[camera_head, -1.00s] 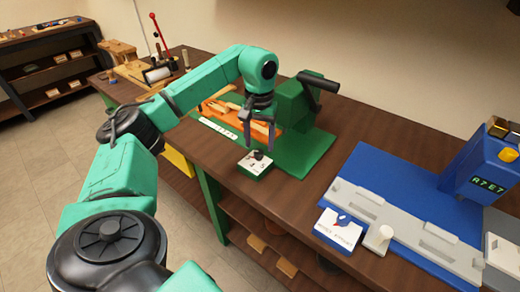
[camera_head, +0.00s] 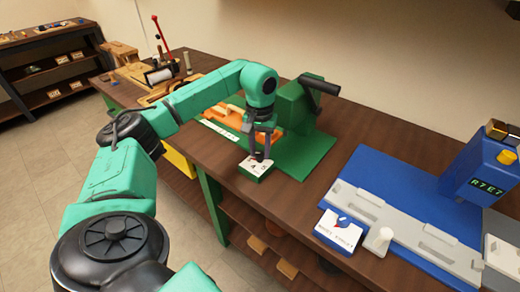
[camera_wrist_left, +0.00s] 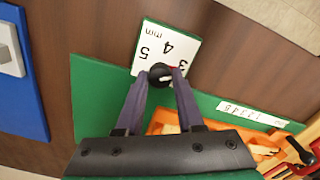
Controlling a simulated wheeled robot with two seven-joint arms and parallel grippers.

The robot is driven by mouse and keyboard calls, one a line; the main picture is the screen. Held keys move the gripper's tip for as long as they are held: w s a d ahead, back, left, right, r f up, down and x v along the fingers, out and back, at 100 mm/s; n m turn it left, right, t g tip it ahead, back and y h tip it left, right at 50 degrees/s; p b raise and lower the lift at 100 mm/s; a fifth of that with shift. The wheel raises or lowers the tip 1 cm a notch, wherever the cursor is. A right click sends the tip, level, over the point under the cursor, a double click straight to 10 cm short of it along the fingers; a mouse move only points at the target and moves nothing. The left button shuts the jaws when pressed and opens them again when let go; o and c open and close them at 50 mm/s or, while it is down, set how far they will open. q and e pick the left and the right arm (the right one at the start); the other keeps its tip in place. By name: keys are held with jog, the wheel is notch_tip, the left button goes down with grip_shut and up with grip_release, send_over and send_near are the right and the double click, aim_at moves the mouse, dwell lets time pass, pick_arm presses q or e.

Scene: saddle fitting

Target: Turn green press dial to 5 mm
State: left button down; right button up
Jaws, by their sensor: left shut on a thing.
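The green press (camera_head: 296,108) stands on a green base plate on the bench. Its dial block, a small green box with a white face (camera_head: 252,167), sits at the plate's front corner. In the left wrist view the white face (camera_wrist_left: 165,47) shows 3, 4, 5 and "mm". My right gripper is not in view.
Bare bench lies between.

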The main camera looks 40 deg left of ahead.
pick_arm(q)
jog(key=shift+r+n, duration=0.1)
jog(key=shift+n, duration=0.2)
jog(key=n+p, duration=0.2)
jog(key=n, duration=0.2)
jog(key=n+p, duration=0.1)
jog(key=n, duration=0.5)
jog(key=shift+n, duration=0.4)
jog(key=n+p, duration=0.1)
jog(key=n, duration=0.5)
jog(key=n+p, duration=0.1)
jog(key=n, duration=0.5)
jog(key=shift+n, duration=0.3)
jog(key=shift+r, duration=0.1)
jog(key=c, duration=0.5)
grip_release()
